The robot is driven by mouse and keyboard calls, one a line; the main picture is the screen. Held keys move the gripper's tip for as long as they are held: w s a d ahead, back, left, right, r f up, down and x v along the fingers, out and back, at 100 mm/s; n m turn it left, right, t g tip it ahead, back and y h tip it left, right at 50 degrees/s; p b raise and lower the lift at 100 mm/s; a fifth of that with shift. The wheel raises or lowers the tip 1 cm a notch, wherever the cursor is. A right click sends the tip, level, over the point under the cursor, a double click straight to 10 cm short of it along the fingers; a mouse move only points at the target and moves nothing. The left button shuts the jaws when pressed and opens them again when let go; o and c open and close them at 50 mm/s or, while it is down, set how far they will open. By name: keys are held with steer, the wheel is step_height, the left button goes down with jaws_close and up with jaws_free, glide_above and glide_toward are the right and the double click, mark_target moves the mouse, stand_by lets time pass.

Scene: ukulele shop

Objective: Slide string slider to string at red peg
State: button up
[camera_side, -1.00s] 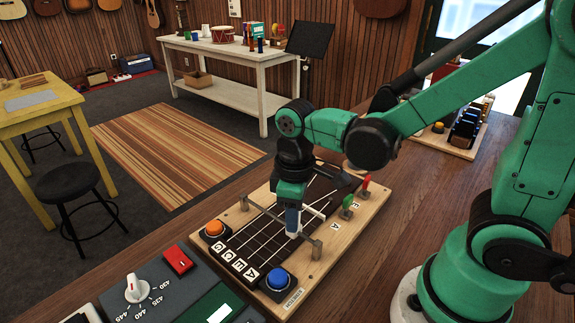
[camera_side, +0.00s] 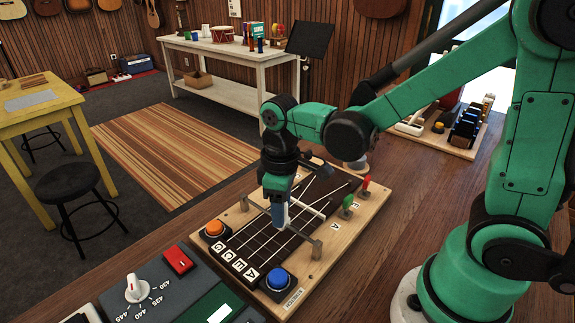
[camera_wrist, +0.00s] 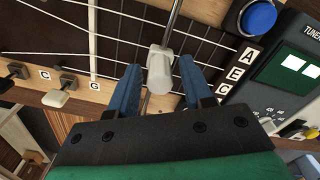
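The white string slider (camera_wrist: 160,70) sits on a metal rail that crosses the dark fretboard; it also shows in the side view (camera_side: 280,215), near the middle of the rail. My gripper (camera_wrist: 161,78) has its blue fingers on either side of the slider, close to it; contact itself is hard to see. In the side view my gripper (camera_side: 279,205) points down at the rail. The red peg (camera_side: 364,187) stands at the board's right edge beside a label E, with the green peg (camera_side: 347,206) nearer, by label A. Which string lies under the slider is unclear.
The wooden board (camera_side: 327,239) carries an orange button (camera_side: 214,228) and a blue button (camera_side: 277,279) in front. A grey tuner (camera_side: 150,292) with a dial lies before it. White and black pegs show in the wrist view.

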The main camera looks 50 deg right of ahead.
steer(key=shift+o, duration=0.3)
steer(key=shift+r, duration=2.8)
steer(key=shift+s, duration=0.1)
steer(key=d+m+t, duration=0.1)
steer(key=t, duration=0.1)
steer(key=s+d+r+m+t, duration=0.1)
steer(key=m+t, duration=0.1)
steer(key=s+d+m+t, duration=0.1)
steer(key=m+t, duration=0.1)
steer(key=t, duration=0.1)
steer(key=shift+r, duration=0.35)
